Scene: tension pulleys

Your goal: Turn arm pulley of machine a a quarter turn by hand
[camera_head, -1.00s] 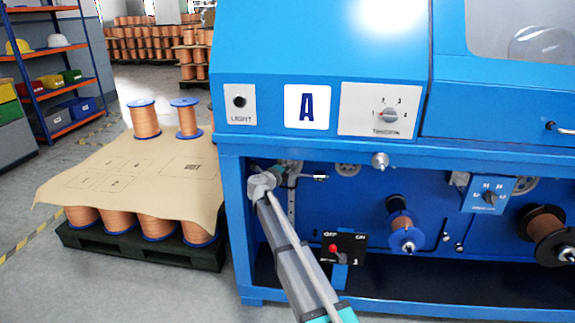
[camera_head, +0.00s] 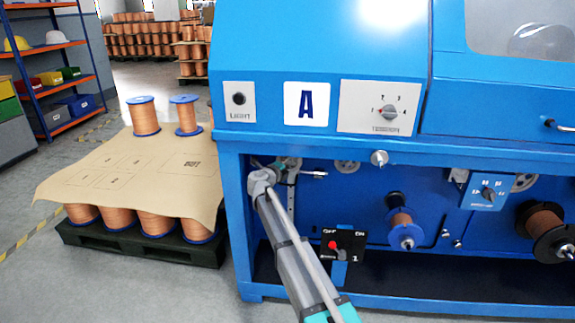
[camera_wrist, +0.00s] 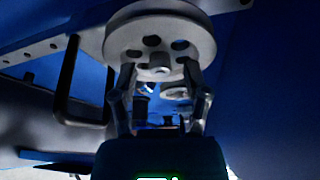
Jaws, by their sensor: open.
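The arm pulley, a grey disc with a ring of round holes and a central hub (camera_wrist: 160,42), fills the upper middle of the wrist view. It sits on a grey perforated arm (camera_wrist: 50,45). My gripper (camera_wrist: 158,72) is open, with one finger on each side below the hub. The fingertips overlap the pulley's lower edge in the picture; I cannot tell whether they touch it. In the head view my arm reaches into the left bay of blue machine A (camera_head: 232,190), and its wrist largely hides the gripper. The machine's A label (camera_head: 306,104) is on the front.
A dark bent handle (camera_wrist: 68,90) is left of my gripper. A switch box with a red knob (camera_head: 335,245) is beside my forearm. A blue-flanged spool (camera_head: 400,225) is further right. A pallet of copper spools (camera_head: 140,250) stands left of the machine.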

